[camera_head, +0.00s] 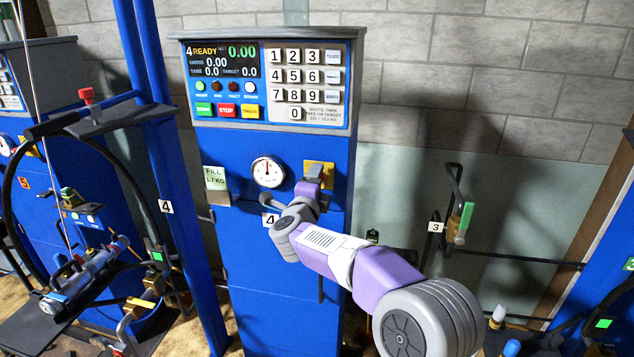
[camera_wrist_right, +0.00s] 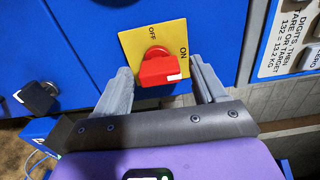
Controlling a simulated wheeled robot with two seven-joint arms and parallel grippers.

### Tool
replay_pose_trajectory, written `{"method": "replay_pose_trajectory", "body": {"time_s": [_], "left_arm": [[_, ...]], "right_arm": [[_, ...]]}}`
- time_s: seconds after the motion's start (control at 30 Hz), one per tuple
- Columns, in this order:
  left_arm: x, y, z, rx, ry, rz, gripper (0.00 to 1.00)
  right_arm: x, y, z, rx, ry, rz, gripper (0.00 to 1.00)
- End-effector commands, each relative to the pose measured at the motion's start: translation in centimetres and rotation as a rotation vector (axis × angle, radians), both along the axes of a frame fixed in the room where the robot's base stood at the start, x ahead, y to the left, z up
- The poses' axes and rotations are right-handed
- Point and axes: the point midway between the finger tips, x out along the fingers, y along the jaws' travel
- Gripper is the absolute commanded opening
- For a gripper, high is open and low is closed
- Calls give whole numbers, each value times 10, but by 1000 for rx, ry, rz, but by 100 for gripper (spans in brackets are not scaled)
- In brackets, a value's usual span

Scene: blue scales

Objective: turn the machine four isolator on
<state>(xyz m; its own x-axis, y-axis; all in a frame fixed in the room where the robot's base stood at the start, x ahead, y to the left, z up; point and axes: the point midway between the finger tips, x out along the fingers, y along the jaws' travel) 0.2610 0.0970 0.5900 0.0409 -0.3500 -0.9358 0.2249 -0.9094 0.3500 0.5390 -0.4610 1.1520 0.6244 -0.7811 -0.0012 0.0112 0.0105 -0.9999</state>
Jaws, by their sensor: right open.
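The machine four isolator is a red rotary knob (camera_wrist_right: 160,70) on a yellow plate (camera_wrist_right: 134,44) marked OFF and ON. In the right wrist view its handle lies nearly level, with a white mark at its right end, below the ON lettering. My right gripper (camera_wrist_right: 160,66) is open, with one finger on each side of the knob; whether they touch it I cannot tell. In the head view the yellow plate (camera_head: 327,167) shows on the front of blue machine 4 (camera_head: 250,250), and my right gripper (camera_head: 314,174) hides most of the knob. My left gripper is not in view.
Above the isolator is a panel with a READY display (camera_head: 222,60) and keypad (camera_head: 304,75). A pressure gauge (camera_head: 267,171) sits left of the plate. A blue post (camera_head: 180,180) and filling equipment (camera_head: 85,275) stand left. A number 3 bracket (camera_head: 458,215) is at the right.

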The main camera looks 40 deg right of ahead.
Motion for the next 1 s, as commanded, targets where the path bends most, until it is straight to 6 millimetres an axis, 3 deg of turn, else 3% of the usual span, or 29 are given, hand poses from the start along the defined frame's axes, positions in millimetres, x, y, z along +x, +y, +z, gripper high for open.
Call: {"method": "replay_pose_trajectory", "body": {"time_s": [0.4, 1.0], "left_arm": [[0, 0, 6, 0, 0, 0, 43], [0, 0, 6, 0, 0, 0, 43]], "right_arm": [[-37, 46, 1, 0, -1, 1, 70], [-39, 49, 0, -1, -1, 0, 70]]}}
